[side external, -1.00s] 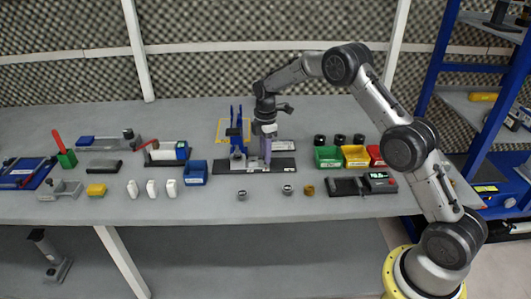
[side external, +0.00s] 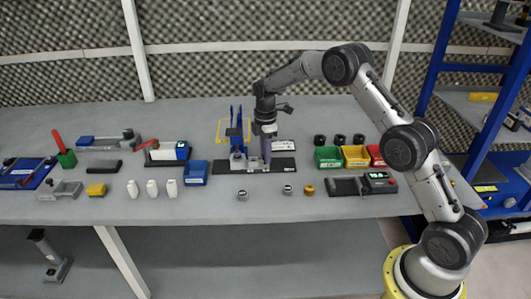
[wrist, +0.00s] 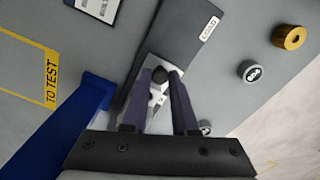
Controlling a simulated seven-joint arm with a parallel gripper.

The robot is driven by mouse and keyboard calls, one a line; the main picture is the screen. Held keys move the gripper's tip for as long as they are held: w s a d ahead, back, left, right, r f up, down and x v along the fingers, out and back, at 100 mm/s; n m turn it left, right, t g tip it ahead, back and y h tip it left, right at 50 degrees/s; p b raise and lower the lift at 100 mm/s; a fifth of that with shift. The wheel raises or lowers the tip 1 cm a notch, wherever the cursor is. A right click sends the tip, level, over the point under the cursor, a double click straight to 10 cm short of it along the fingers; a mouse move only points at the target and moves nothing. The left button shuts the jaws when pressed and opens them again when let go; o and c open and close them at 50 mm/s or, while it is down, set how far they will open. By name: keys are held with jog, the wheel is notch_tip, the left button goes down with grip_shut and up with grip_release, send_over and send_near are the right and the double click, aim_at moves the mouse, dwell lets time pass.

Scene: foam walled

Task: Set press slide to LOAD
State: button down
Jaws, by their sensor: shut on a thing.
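The press stands on a dark base plate (side external: 283,163), with its blue frame (side external: 236,131) left of my gripper. The plate also shows in the wrist view (wrist: 185,38), with a white LOAD label (wrist: 209,28) near its far end. My gripper (side external: 266,160) points down over the plate. The slide's lower part is partly hidden by the fingers, and the knob lies short of the label.
A blue press part (wrist: 65,130) stands close to my fingers. Green (side external: 328,157), yellow (side external: 356,156) and red bins stand to the right. Two metal pieces (wrist: 252,72) and a brass one (wrist: 289,38) lie in front. A blue box (side external: 195,173) is left of the plate.

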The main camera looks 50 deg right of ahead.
jog(key=s+d, duration=0.5)
jog(key=shift+s+d, duration=0.3)
jog(key=shift+d, duration=0.05)
jog(key=c, duration=0.7)
grip_release()
jog(key=shift+r, duration=0.55)
notch_tip(320, 180, up, 13)
jog(key=shift+f, duration=0.1)
